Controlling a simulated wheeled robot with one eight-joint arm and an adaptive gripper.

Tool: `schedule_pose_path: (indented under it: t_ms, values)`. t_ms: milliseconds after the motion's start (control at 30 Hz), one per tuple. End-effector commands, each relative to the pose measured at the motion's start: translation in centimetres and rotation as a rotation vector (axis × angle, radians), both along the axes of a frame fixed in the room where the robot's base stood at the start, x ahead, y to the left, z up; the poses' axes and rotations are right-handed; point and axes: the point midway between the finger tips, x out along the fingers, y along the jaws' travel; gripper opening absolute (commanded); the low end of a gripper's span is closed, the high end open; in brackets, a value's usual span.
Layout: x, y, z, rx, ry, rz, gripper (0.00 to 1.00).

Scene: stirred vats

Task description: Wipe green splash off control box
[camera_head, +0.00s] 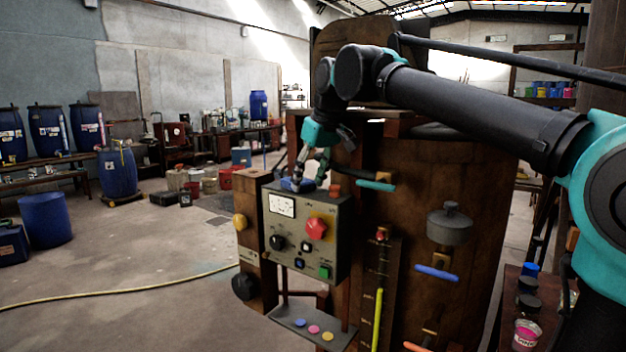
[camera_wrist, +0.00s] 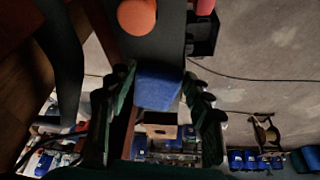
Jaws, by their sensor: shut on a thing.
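The grey control box (camera_head: 330,232) has a white gauge, a red knob, a black knob and a green button on its front. My gripper (camera_head: 307,172) is at the top of the box, pointing down, and is shut on a blue sponge-like block (camera_head: 296,185). The block seems to rest on the box's top; contact is hard to tell. In the wrist view the blue block (camera_wrist: 157,90) sits between both fingers. I cannot make out a green splash; the block and fingers hide part of the top.
A small dark red piece (camera_head: 335,190) is on the top's right part. A yellow knob (camera_head: 240,222) is on the post at left. A grey shelf (camera_head: 300,322) with coloured discs is below. A large wooden vat (camera_head: 440,200) with coloured handles stands at right. Open floor lies left.

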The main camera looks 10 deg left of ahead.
Motion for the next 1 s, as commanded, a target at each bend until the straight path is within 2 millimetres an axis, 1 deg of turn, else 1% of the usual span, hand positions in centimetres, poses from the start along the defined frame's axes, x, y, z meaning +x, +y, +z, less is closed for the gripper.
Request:
schedule_pose_path:
  t_ms: [33, 100, 300, 567, 833, 933, 1000]
  values:
    - [0.3, 0.6, 0.1, 0.004, -0.004, 0.002, 0.20]
    - [0.6, 1.1, 0.1, 0.006, -0.006, 0.003, 0.13]
    - [1.2, 2.6, 0.3, 0.008, -0.009, 0.002, 0.15]
    - [1.6, 3.4, 0.2, 0.008, -0.010, 0.002, 0.17]
    - [2.4, 5.4, 0.1, 0.008, -0.010, 0.004, 0.22]
    - [2.5, 5.8, 0.0, 0.006, -0.008, 0.003, 0.17]
    - [2.5, 5.8, 0.0, 0.006, -0.006, 0.003, 0.17]
